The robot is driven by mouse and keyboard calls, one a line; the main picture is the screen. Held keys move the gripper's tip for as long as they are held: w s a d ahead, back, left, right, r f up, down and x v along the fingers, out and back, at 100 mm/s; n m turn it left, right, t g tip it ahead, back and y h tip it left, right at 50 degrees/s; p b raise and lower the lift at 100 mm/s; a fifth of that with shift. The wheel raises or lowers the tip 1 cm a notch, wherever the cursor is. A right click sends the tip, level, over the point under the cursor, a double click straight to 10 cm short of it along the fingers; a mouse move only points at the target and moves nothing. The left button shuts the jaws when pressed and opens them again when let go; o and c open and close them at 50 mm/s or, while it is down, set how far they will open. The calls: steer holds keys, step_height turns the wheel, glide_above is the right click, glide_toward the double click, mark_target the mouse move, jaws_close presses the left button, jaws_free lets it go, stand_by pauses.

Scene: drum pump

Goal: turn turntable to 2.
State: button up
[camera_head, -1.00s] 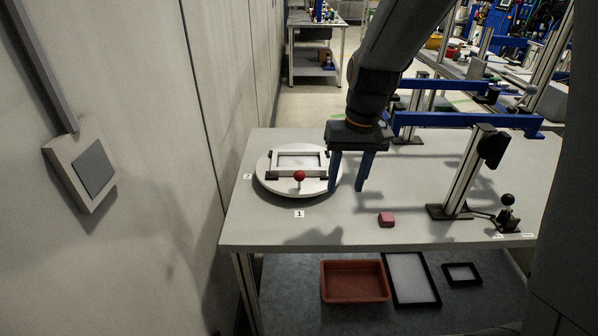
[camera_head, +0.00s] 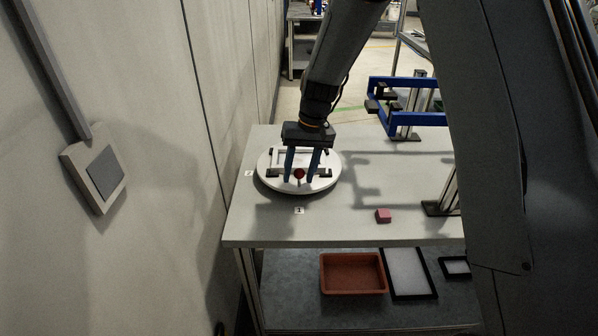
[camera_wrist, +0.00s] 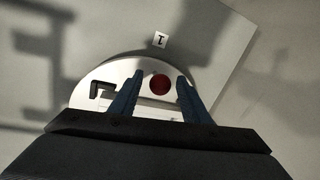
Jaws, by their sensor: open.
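The white round turntable (camera_head: 268,184) lies on the table's left part, with a light rectangular frame on top. Its red knob (camera_head: 299,174) faces the table's front edge, near the label 1 (camera_head: 299,211). The label 2 (camera_head: 249,173) is on the table left of the turntable. My gripper (camera_head: 301,180) is open with its blue fingers pointing down, one on each side of the red knob. In the wrist view the knob (camera_wrist: 160,85) shows between the fingertips, and the label 1 (camera_wrist: 160,40) lies beyond it. I cannot tell whether the fingers touch the knob.
A pink block (camera_head: 383,215) lies on the grey table (camera_head: 330,230) to the right. A blue clamp frame (camera_head: 410,120) stands behind it. A wall is close on the left. An orange tray (camera_head: 352,285) and black-rimmed frames (camera_head: 432,291) lie on the lower shelf.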

steer(key=shift+f, duration=0.2)
jaws_close()
steer(key=shift+a, duration=0.1)
